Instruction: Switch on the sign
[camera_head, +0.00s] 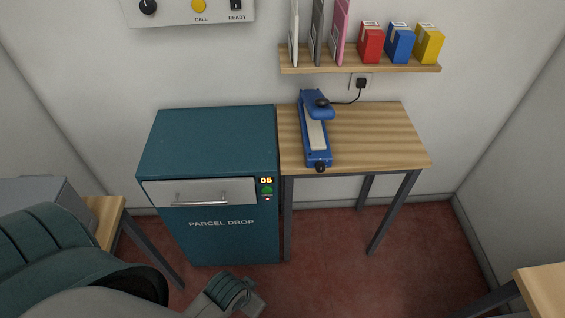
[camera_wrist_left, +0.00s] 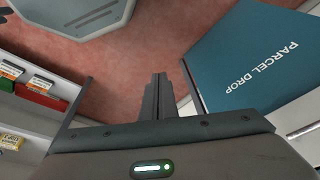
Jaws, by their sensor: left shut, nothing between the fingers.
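A white control panel (camera_head: 190,12) is on the back wall, cut off by the top edge of the head view. It carries a black knob (camera_head: 148,6), a yellow button (camera_head: 199,5) marked CALL and a dark switch (camera_head: 237,4) marked READY. The switch's position is too small and cropped to tell. No sign is recognizable in view. My left gripper's fingers (camera_wrist_left: 158,95) are together and empty in the left wrist view, low near the parcel drop cabinet (camera_wrist_left: 250,60) and away from the panel. My right gripper is not in view.
The teal parcel drop cabinet (camera_head: 210,140) stands below the panel, beside a wooden table (camera_head: 375,135) with a blue device (camera_head: 315,135). A wall shelf (camera_head: 360,66) holds folders and red, blue and yellow boxes. Red floor is open in front.

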